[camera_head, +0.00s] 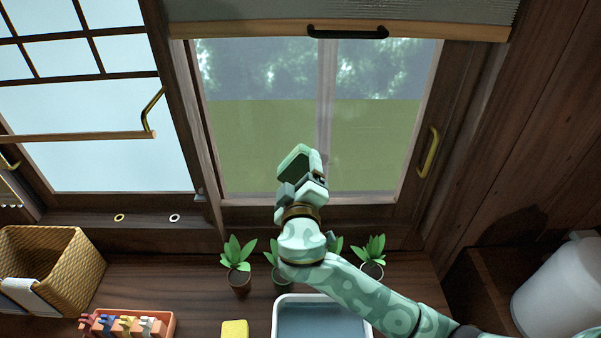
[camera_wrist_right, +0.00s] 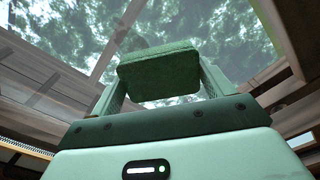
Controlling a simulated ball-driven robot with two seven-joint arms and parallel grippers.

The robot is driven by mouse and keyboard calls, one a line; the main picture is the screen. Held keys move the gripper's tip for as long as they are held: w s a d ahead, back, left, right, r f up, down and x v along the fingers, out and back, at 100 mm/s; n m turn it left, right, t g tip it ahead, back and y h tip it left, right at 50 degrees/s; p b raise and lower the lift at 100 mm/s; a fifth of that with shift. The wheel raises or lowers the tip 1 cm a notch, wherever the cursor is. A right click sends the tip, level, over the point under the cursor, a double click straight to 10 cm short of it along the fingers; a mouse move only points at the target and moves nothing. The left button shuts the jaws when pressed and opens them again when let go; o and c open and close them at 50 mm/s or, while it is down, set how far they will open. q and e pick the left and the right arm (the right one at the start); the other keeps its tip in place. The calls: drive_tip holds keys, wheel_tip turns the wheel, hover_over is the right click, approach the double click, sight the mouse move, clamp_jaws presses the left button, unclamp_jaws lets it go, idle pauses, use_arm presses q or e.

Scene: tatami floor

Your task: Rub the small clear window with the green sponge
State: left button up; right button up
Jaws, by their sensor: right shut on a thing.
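The clear window (camera_head: 260,150) fills the middle of the head view, with trees and green ground behind its glass and a vertical bar down its middle. My right gripper (camera_head: 303,165) is in front of the lower part of the glass, near that bar. In the right wrist view it is shut on the green sponge (camera_wrist_right: 158,72), which sits between its two fingers with the glass beyond. I cannot tell whether the sponge touches the glass. The sponge is hard to make out in the head view. My left gripper is not in view.
A blind with a black handle (camera_head: 347,33) covers the window's top. Below stand several potted plants (camera_head: 238,258), a pale basin (camera_head: 323,302), a yellow sponge (camera_head: 235,330), a red tray (camera_head: 168,332) and a wicker basket (camera_head: 60,255). A white container (camera_head: 560,290) is at right.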

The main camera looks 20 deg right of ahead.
drive_tip(key=v, duration=0.4)
drive_tip(key=shift+s+p, duration=0.15)
drive_tip(key=shift+p, duration=0.2)
drive_tip(key=shift+s+a, duration=0.25)
drive_tip(key=shift+s, duration=0.4)
drive_tip(key=v, duration=0.3)
drive_tip(key=shift+r, duration=0.1)
drive_tip(key=shift+b+x, duration=0.35)
drive_tip(key=shift+x, duration=3.3)
drive_tip(key=shift+x, duration=1)
